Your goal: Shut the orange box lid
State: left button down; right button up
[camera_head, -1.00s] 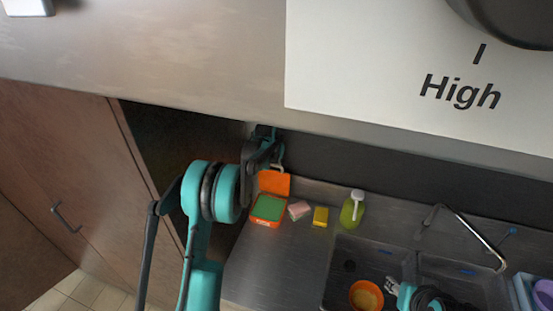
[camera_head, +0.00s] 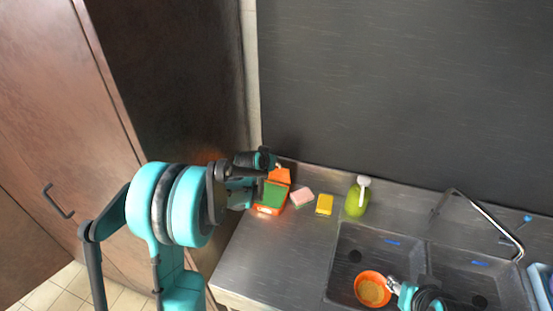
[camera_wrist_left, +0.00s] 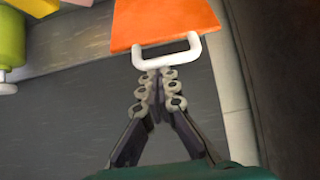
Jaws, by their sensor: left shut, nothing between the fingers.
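The orange box (camera_head: 268,211) stands on the metal counter with its orange lid (camera_head: 281,175) raised at the back and green inside (camera_head: 274,194). In the left wrist view the lid (camera_wrist_left: 165,22) fills the top, with a white loop handle (camera_wrist_left: 166,55) along its near edge. My left gripper (camera_head: 266,158) is at the lid's upper edge, partly covering the box's left side. Its fingertips (camera_wrist_left: 157,76) are shut and empty, close below the handle; contact is unclear. My right gripper (camera_head: 392,283) is at the rim of an orange bowl (camera_head: 371,293) in the sink; its fingers are too small to judge.
A pink sponge (camera_head: 302,197), a yellow sponge (camera_head: 324,205) and a green soap bottle (camera_head: 356,200) stand right of the box. The double sink (camera_head: 345,252) and tap (camera_head: 485,215) lie farther right. A dark wall (camera_head: 400,95) rises behind. The counter before the box is clear.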

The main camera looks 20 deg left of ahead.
pick_arm(q)
jog(key=s+f+t+b, duration=0.1)
jog(key=s+f+b, duration=0.3)
jog(key=f+b, duration=0.1)
jog(key=s+f+t+b, duration=0.1)
jog(key=s+f+b, duration=0.4)
jog(key=f+b, duration=0.1)
jog(key=s+f+t+b, duration=0.1)
jog(key=s+f+b, duration=0.3)
jog(key=f+b, duration=0.2)
jog(key=shift+s+b, duration=0.15)
jog(key=shift+b, duration=0.9)
pick_arm(e)
notch_tip(320, 180, down, 21)
jog(key=shift+r, duration=0.2)
pick_arm(q)
jog(key=shift+s+d+f+b, duration=0.1)
jog(key=shift+s+f+b, duration=0.1)
jog(key=shift+f+b, duration=0.25)
jog(key=shift+s+d+f+b, duration=0.1)
jog(key=shift+s+f+b, duration=0.05)
jog(key=shift+f+b, duration=0.25)
pick_arm(e)
jog(key=shift+s+d+f, duration=0.15)
jog(key=shift+f, duration=0.55)
pick_arm(q)
jog(key=shift+a, duration=0.2)
